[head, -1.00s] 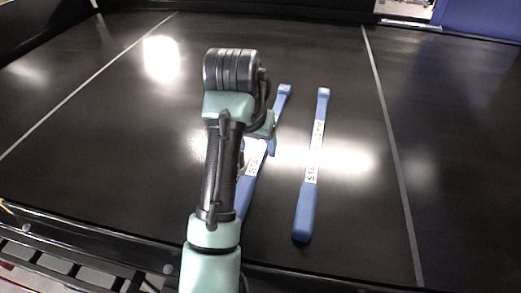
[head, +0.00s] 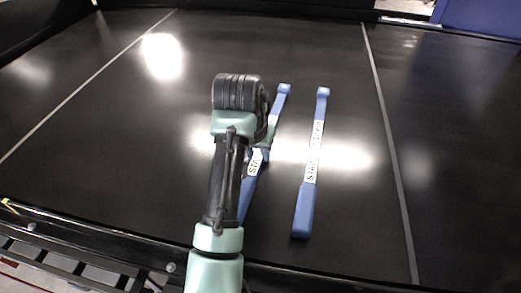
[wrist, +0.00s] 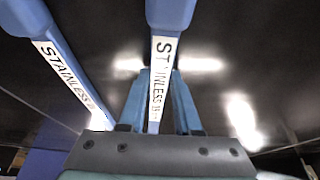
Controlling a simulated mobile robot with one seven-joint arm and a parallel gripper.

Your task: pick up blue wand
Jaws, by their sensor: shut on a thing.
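Two blue wands with white "STAINLESS" labels lie side by side on the black conveyor belt in the head view. My gripper (wrist: 160,76) is shut on the left wand (head: 281,98) around its labelled shaft. In the wrist view this held wand (wrist: 171,12) runs down the middle between my fingers. My arm hides part of it in the head view, and my fingertips are hidden there. I cannot tell whether it is clear of the belt. The other wand (head: 304,208) lies apart to the right, and it shows at the left of the wrist view (wrist: 31,18).
The dark conveyor belt (head: 110,140) has wide free room left of my arm and right of the wands. Grey lines (head: 388,130) mark it on both sides. A raised dark edge (head: 70,228) runs along the front. A blue panel (head: 480,18) stands at the back right.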

